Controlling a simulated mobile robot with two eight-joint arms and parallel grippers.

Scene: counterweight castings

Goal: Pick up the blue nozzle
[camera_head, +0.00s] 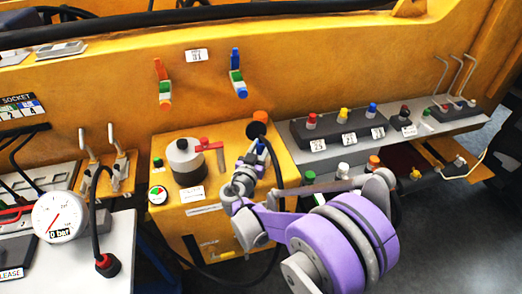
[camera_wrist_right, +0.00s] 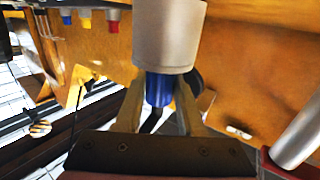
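The blue nozzle (camera_wrist_right: 159,89) shows in the right wrist view as a short blue cylinder below a wide grey cylinder (camera_wrist_right: 168,35). My right gripper (camera_wrist_right: 160,100) has one finger on each side of it, close to its flanks; whether both fingers press on it I cannot tell. In the head view my right arm reaches in from the lower right, and its gripper (camera_head: 250,166) is at a small blue part (camera_head: 262,146) under an orange and black fitting on the yellow box. My left gripper is not in view.
A dark round pot (camera_head: 186,164) with a red handle stands on the yellow box (camera_head: 168,216), left of my gripper. A black cable loops close by on the right. A grey ledge (camera_head: 440,122) with coloured knobs is to the right, and a gauge (camera_head: 60,216) at the left.

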